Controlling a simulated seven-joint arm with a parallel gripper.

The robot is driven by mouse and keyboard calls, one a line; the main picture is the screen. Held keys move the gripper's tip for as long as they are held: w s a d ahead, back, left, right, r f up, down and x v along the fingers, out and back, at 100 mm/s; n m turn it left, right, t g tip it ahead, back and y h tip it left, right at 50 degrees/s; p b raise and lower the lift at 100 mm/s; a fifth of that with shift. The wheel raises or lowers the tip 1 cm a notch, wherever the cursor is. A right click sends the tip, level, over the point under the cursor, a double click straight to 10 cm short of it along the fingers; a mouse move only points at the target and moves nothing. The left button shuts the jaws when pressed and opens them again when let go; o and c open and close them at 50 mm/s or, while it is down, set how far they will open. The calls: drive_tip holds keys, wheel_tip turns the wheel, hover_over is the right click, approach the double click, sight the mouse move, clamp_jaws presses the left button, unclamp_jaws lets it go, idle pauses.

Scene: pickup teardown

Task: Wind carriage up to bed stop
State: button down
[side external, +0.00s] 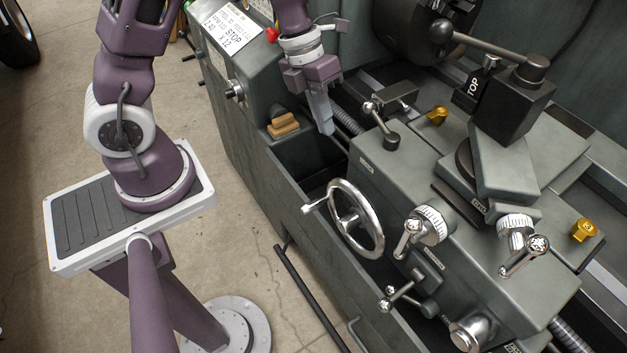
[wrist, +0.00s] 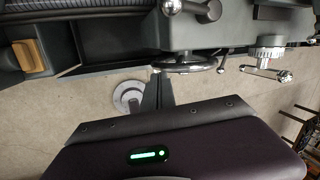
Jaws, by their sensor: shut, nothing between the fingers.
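The grey lathe carriage (side external: 455,185) sits on the bed to the right in the side view. Its chrome handwheel (side external: 380,240) is on the front apron, with a crank handle (side external: 315,205) pointing left. In the wrist view the handwheel (wrist: 190,69) shows nearly edge-on. A dark grey block (side external: 392,97) lies on the bed just left of the carriage; I cannot tell if it is the bed stop. My gripper (side external: 324,128) is shut and empty. It points down above the bed's front side, up and left of the handwheel and apart from it.
Levers (side external: 408,240) and a graduated dial (side external: 432,222) stick out of the apron right of the handwheel. A tall lever (side external: 380,125) stands at the carriage's upper left corner. A wooden block (side external: 283,127) sits on a ledge left of my gripper.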

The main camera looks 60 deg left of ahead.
sight(314, 201)
drive_tip(key=s+d+f, duration=0.1)
drive_tip(key=f, duration=0.4)
drive_tip(key=s+d+f+m+g, duration=0.1)
drive_tip(key=s+f, duration=0.1)
drive_tip(key=f, duration=0.3)
drive_tip(key=s+d+f+m+g, duration=0.1)
drive_tip(key=f, duration=0.4)
drive_tip(key=shift+s+f, duration=0.15)
drive_tip(key=shift+s, duration=0.2)
drive_tip(key=shift+f, duration=0.1)
drive_tip(key=f+h, duration=0.2)
drive_tip(key=h, duration=0.1)
drive_tip(key=d+f+h, duration=0.1)
drive_tip(key=f+h, duration=0.5)
drive_tip(key=shift+d+m+g, duration=0.2)
drive_tip(key=shift+m+g, duration=0.1)
drive_tip(key=shift+d+f, duration=1.15)
drive_tip(key=shift+f, duration=0.15)
